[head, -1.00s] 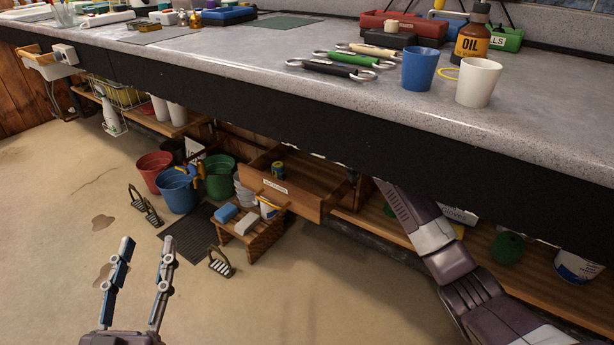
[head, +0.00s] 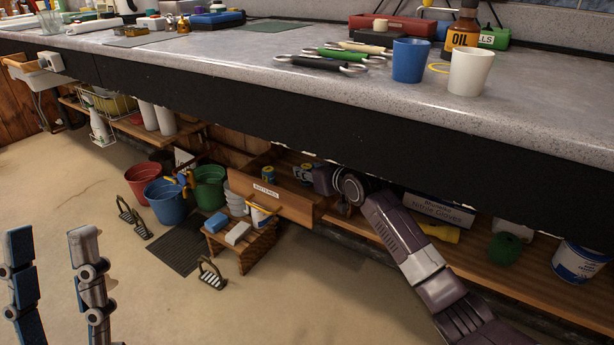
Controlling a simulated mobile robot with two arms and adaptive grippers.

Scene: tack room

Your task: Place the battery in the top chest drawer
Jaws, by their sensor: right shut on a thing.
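An open wooden drawer (head: 285,211) with a label on its front juts out under the workbench. A small blue and yellow battery (head: 268,174) stands inside it toward the left. My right arm reaches under the bench to the drawer's right side. My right gripper (head: 309,177) is over the drawer, its fingers small and mostly hidden. It is shut on a lettered blue, yellow and white thing (head: 303,173), which looks like another battery. I cannot tell whether this touches the drawer floor. My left gripper (head: 52,238) is open and empty over the floor at lower left.
The workbench (head: 230,60) overhangs the drawer closely. A blue bucket (head: 166,203), a red bucket (head: 142,183) and a green bucket (head: 208,189) stand left of it. A small wooden stool (head: 255,252) stands below it. A lower shelf (head: 460,254) runs right.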

